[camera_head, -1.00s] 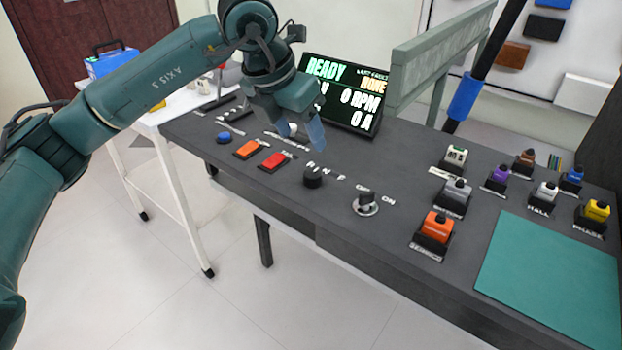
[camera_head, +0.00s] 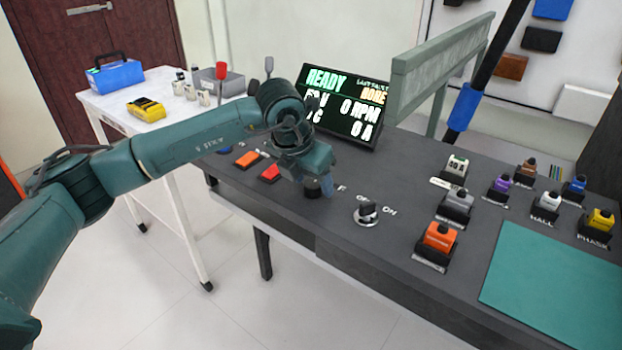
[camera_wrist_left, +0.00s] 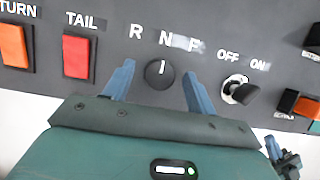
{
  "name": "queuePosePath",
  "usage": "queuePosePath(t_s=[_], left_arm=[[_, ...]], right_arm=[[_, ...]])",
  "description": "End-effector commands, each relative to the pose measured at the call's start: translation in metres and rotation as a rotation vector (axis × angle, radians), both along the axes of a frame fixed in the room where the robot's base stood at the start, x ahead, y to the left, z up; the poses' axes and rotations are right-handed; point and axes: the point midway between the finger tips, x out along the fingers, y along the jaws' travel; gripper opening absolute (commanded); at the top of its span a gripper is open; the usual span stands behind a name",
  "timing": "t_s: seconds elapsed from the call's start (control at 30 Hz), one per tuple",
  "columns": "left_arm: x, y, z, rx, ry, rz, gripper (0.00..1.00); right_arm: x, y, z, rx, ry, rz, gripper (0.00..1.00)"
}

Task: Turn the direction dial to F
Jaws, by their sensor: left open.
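The direction dial (camera_wrist_left: 159,74) is a round black knob with a white pointer line, under the letters R, N and F. Its line points up at N. In the head view the dial (camera_head: 312,189) is partly hidden by my left gripper. My left gripper (camera_wrist_left: 158,82) is open, with one blue finger on each side of the dial and a gap to it on both sides. In the head view the left gripper (camera_head: 318,187) is down at the panel over the dial. I cannot tell its exact height.
Right of the dial is an OFF/ON key switch (camera_wrist_left: 238,90). Left are a red TAIL switch (camera_wrist_left: 76,57) and an orange TURN switch (camera_wrist_left: 14,45). A display (camera_head: 343,105) reading READY stands behind. Several coloured connectors and a green mat (camera_head: 555,285) lie to the right.

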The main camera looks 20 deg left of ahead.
Motion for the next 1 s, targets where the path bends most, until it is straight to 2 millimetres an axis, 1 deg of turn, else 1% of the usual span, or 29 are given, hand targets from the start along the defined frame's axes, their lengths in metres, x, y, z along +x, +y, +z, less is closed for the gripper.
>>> queuePosePath(t_s=[0.23, 0.77, 0.8, 1.0], left_arm=[[0.0003, -0.0002, -0.0007, 0.000, 0.000, 0.000, 0.57], [0.0001, -0.0001, -0.0004, -0.001, 0.000, 0.000, 0.13], [0.0001, -0.0001, -0.0003, -0.001, 0.000, 0.000, 0.12], [0.0003, 0.0000, -0.0006, -0.001, 0.000, -0.018, 0.12]], right_arm=[[0.0000, 0.0003, -0.0001, -0.001, 0.000, 0.001, 0.00], [0.0003, 0.0003, -0.0001, -0.001, 0.000, 0.001, 0.00], [0.0003, 0.0003, -0.0001, -0.001, 0.000, 0.001, 0.00], [0.0003, 0.0002, -0.0012, -0.002, -0.001, 0.002, 0.00]])
